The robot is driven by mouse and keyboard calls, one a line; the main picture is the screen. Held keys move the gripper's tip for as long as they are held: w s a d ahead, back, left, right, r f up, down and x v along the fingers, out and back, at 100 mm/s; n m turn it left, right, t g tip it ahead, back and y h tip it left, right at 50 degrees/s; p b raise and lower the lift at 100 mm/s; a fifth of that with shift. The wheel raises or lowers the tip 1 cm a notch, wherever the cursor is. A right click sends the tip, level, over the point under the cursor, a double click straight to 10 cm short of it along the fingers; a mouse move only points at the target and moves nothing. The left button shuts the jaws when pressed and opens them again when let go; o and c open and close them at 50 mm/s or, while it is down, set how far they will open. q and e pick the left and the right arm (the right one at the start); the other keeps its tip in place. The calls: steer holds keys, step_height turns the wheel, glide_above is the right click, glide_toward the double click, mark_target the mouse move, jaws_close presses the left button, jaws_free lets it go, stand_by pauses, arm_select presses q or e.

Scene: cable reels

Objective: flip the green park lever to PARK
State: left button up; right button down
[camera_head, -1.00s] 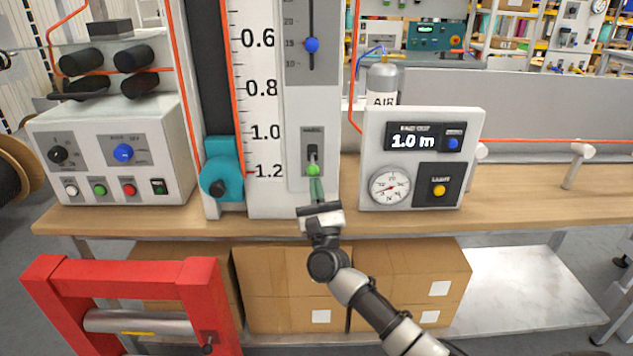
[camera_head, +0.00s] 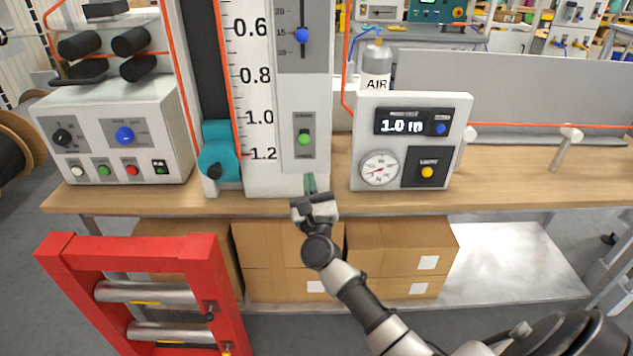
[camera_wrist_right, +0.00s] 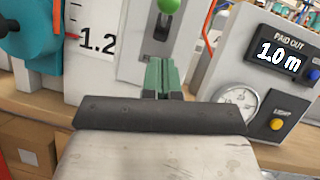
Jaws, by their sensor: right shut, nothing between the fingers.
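The park lever's green knob (camera_head: 304,139) sits on a small grey plate low on the tall white panel, beside the scale. In the right wrist view the green knob (camera_wrist_right: 168,5) is cut off by the top edge, with a dark slot below it. The plate's lettering is too small to read surely. My left gripper is not in view.
A teal clamp (camera_head: 220,160) stands left of the scale. A gauge box (camera_head: 455,110) reading 1.0 m stands to the right. A white control box (camera_head: 100,110) is at the left of the wooden bench (camera_head: 470,199). A red roller frame (camera_head: 60,265) stands in front.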

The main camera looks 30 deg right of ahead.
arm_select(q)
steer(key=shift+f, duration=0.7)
arm_select(e)
steer(key=s+a+f, duration=0.1)
steer(key=s+a, duration=0.2)
steer(key=s, duration=0.6)
steer(key=shift+s+a+f, duration=0.2)
steer(key=shift+a, duration=0.2)
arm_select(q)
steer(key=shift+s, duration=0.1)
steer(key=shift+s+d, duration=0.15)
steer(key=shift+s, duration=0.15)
